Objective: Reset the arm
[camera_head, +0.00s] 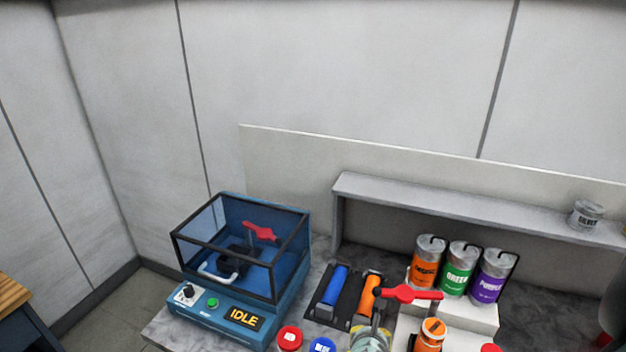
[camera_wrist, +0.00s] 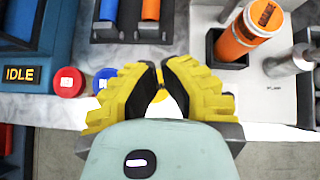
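My gripper (camera_wrist: 159,68) has yellow ribbed fingers with dark inner pads. In the wrist view it points down over the bench front, and its fingertips are close together with a narrow gap. A yellow round piece (camera_wrist: 161,97) shows between the fingers, partly hidden; I cannot tell whether it is held or lies below. In the head view my arm is at the bottom edge and the fingers cannot be made out. The label rewinder (camera_head: 240,285) stands left with its clear cover down, a red piece (camera_head: 260,232) inside, and its display (camera_head: 243,319) reading IDLE.
A red lid (camera_head: 289,338) and a blue lid (camera_head: 322,345) lie at the front. Orange (camera_head: 427,262), green (camera_head: 459,268) and purple (camera_head: 492,276) cans stand behind. A shelf (camera_head: 440,205) spans the back.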

